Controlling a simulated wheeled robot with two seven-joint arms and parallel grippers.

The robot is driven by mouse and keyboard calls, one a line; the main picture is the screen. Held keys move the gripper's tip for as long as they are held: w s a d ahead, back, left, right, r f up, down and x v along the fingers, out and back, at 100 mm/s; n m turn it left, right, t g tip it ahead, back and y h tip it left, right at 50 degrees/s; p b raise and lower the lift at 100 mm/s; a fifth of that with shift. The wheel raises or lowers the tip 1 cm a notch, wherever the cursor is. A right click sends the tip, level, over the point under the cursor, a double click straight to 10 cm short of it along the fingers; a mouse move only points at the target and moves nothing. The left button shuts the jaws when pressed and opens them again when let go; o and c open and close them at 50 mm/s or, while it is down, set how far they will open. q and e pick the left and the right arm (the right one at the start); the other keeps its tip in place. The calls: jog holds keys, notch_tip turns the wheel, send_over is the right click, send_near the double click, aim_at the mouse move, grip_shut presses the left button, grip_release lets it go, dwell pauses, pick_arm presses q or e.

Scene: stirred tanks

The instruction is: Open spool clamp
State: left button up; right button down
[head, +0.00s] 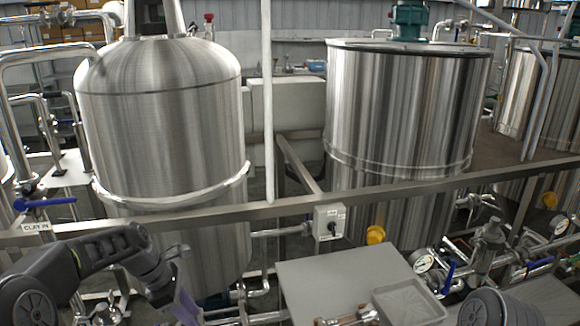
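I cannot make out for certain which fitting is the spool clamp. A small metal fitting (368,313) lies at the bottom edge on the grey panel, beside a shallow grey tray (410,301). A steel pipe fitting (487,246) stands upright in the pipework at the right. My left arm comes in from the lower left, and its gripper (186,304) points down near the bottom edge, left of the panel. Its fingers are mostly cut off, so its opening is unclear. My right gripper is out of view; only a dark arm link shows at the bottom right.
A horizontal steel rail (280,207) crosses in front of two large steel tanks (160,120) (400,120). A grey switch box (329,222) hangs on it. The flat grey panel (320,282) is mostly bare.

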pick_arm(q)
jog(key=w+f+m+t+y, duration=0.1)
jog(key=w+f+m+t, duration=0.2)
jog(key=w+f+m, duration=0.15)
jog(key=s+d+f+m, duration=0.4)
jog(key=s+f+m, duration=0.1)
jog(key=f, duration=0.3)
jog(key=s+d+f+m, duration=0.3)
jog(key=s+f+m, duration=0.15)
jog(key=f, duration=0.25)
jog(key=s+d+f+m+g, duration=0.1)
jog(key=s+d+f, duration=0.1)
jog(key=s, duration=0.6)
jog(key=s+d+f+m+g, duration=0.1)
jog(key=s+d+f+m, duration=0.1)
jog(key=s, duration=0.6)
jog(key=s+d+f+m+g, duration=0.1)
jog(key=s+d+f, duration=0.3)
jog(key=s, duration=0.3)
jog(key=shift+s+d+f+m+h, duration=0.2)
jog(key=shift+s+d+m+h, duration=0.15)
jog(key=shift+d, duration=0.2)
jog(key=shift+c, duration=0.5)
